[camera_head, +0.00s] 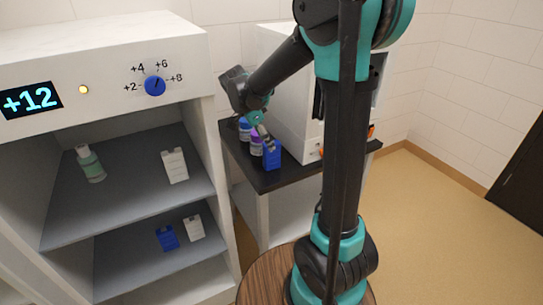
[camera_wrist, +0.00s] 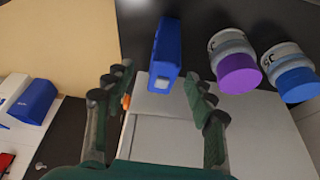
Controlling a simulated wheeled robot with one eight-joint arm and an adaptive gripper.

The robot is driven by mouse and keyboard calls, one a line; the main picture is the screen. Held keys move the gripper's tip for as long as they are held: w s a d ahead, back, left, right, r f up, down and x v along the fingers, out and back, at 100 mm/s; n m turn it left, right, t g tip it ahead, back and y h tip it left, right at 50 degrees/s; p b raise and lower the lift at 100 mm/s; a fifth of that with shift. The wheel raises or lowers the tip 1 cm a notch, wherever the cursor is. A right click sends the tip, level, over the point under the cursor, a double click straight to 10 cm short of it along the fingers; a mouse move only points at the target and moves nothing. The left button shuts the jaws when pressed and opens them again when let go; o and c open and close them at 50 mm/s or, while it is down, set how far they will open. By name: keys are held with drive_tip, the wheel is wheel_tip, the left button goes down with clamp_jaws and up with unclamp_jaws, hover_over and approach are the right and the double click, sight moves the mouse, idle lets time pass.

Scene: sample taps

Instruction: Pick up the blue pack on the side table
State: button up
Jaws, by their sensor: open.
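The blue pack (camera_head: 272,154) stands upright on the dark-topped side table (camera_head: 290,179), at its front left. In the wrist view the blue pack (camera_wrist: 164,52) lies ahead of and between the open fingers of my gripper (camera_wrist: 160,88). The fingers look clear of it on both sides, and nothing is held. In the head view my gripper (camera_head: 262,133) is over the table, just above and behind the pack, partly hidden by my arm.
A purple-capped jar (camera_wrist: 235,68) and a blue-capped jar (camera_wrist: 290,75) stand close beside the pack. A white machine (camera_head: 285,85) fills the table's back. At left, a shelf unit (camera_head: 226,190) holds a bottle (camera_head: 91,164), white packs and another blue pack (camera_head: 167,237).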

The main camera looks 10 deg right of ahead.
sight(275, 158)
drive_tip(key=x, duration=0.6)
drive_tip(key=shift+x, duration=2.55)
drive_tip(key=shift+w+a, duration=0.2)
clamp_jaws()
